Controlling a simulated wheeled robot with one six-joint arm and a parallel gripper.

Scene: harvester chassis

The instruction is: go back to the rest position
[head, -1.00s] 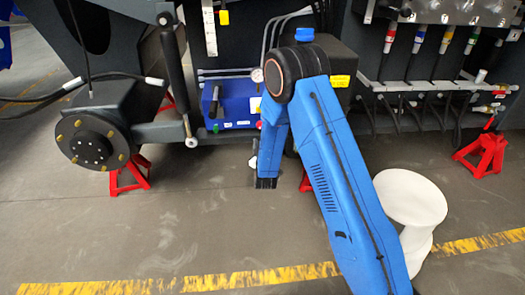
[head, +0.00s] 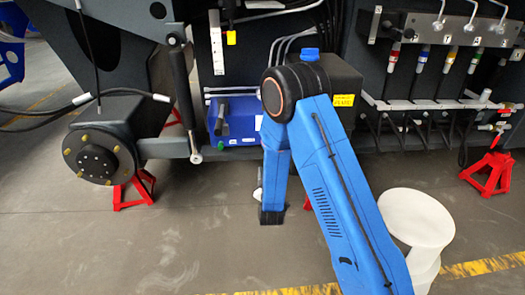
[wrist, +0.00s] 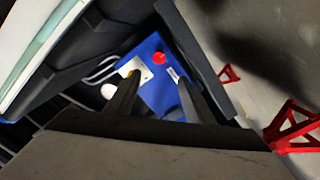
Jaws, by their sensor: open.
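My blue arm (head: 345,190) is folded, with its elbow high in the middle of the head view. Its far link (head: 277,165) hangs down from the elbow to a dark end above the floor. My gripper's fingers cannot be made out in the head view. In the wrist view my gripper (wrist: 158,80) is open, with two dark fingers apart and nothing held between them. A blue box with a red knob (wrist: 158,58) lies beyond the fingertips. I cannot tell the distance to it.
The dark harvester chassis (head: 100,35) fills the back, with a hub (head: 97,160) at left and hose couplings (head: 450,57) at right. The blue unit (head: 240,138) sits behind my arm. Red stands (head: 490,172) and a white stool (head: 415,218) flank it. Front-left floor is clear.

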